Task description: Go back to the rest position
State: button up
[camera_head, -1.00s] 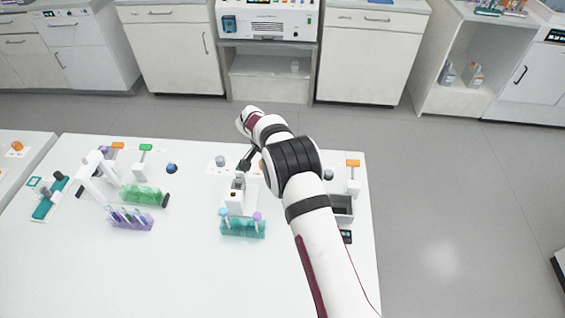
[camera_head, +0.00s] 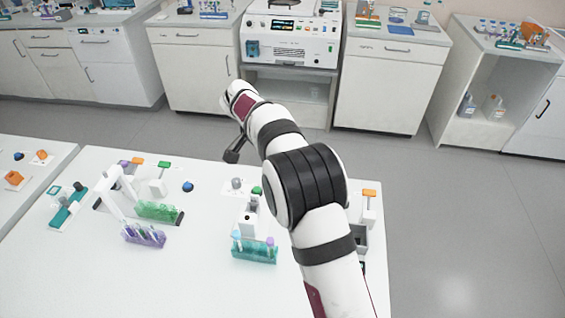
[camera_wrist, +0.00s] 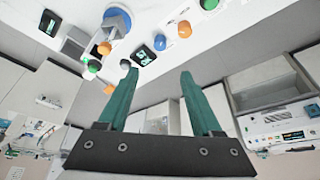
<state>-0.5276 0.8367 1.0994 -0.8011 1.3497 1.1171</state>
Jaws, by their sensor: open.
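My gripper (camera_head: 233,152) is raised above the far edge of the white table (camera_head: 205,285), at the end of my bent arm. In the head view it is small and dark, seen from the side. In the wrist view my gripper (camera_wrist: 161,75) shows two green fingers spread wide apart. Nothing is between them.
A teal rack (camera_head: 255,252) with tubes stands left of my arm. Further left are a green rack (camera_head: 158,211) and a purple rack (camera_head: 144,236). A white device (camera_head: 249,218) stands near the arm. Cabinets line the back, beyond open floor.

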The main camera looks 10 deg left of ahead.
jog(key=s+d+r+n+g+y, duration=0.1)
jog(key=s+d+r, duration=0.4)
jog(key=s+d, duration=0.3)
jog(key=s+d+r+n+g+y, duration=0.1)
jog(key=s+d+r+g, duration=0.1)
jog(key=s+d+r, duration=0.6)
jog(key=s+f+y, duration=0.1)
jog(key=s+f, duration=0.2)
jog(key=s, duration=0.8)
jog(key=s+f+n+y, duration=0.1)
jog(key=s+f, duration=0.3)
jog(key=s, duration=0.6)
jog(key=shift+s+n+y, duration=0.3)
jog(key=shift+s+y, duration=0.05)
jog(key=shift+y, duration=0.25)
